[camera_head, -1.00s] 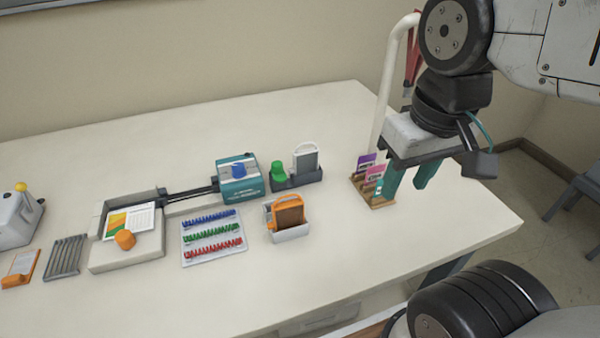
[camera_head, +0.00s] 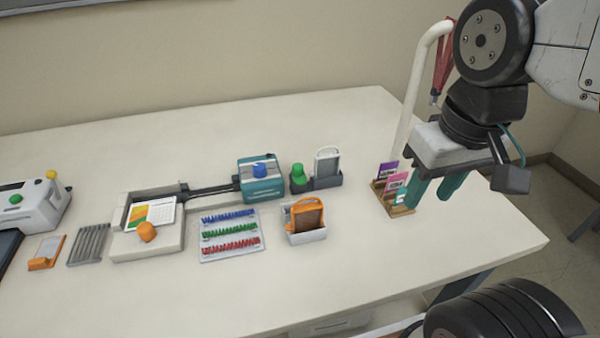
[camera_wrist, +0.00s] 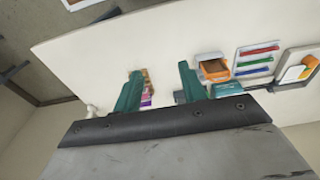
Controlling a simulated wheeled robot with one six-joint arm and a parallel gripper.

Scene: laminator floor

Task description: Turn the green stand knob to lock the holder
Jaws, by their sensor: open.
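The green stand knob (camera_head: 299,175) sits at the left end of a dark grey stand (camera_head: 326,181) on the table. A white-framed grey holder (camera_head: 327,163) stands upright in that stand, to the right of the knob. My gripper (camera_head: 432,199) is open and empty, well to the right of the knob, beside a small wooden card rack. Its two teal fingers are apart in the wrist view (camera_wrist: 158,85). In the wrist view the knob cannot be made out; the right finger and gripper body cover that area.
The card rack (camera_head: 404,210) is close to my fingers. A white curved post (camera_head: 410,100) rises behind it. A teal machine with a blue knob (camera_head: 262,180) stands left of the stand, an orange holder (camera_head: 306,218) in front. The front table area is clear.

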